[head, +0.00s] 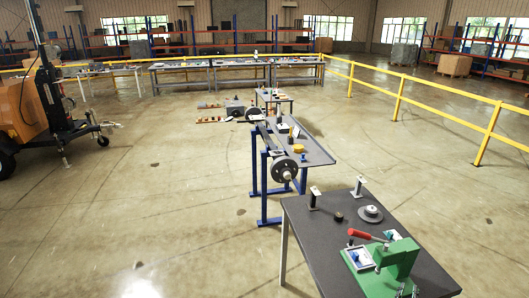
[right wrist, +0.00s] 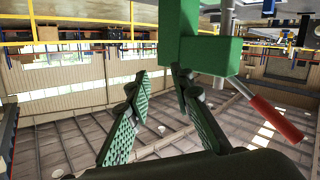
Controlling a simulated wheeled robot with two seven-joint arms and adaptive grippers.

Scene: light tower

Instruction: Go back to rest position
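My right gripper (right wrist: 161,84) is open in the right wrist view, with its ridged green finger pads apart and nothing seen between them. A green hand press (head: 396,262) with a red handle (head: 366,236) stands on the near dark table (head: 325,252) at the lower right of the head view. The press also shows upside down in the right wrist view (right wrist: 207,50), just beyond the fingers; I cannot tell whether they touch it. My left gripper is not seen.
A blue-legged stand (head: 264,185) with a grey disc (head: 284,169) lies beyond the near table. A yellow railing (head: 398,98) runs along the right. An orange wheeled light tower (head: 28,105) stands at the left. The floor at left and centre is open.

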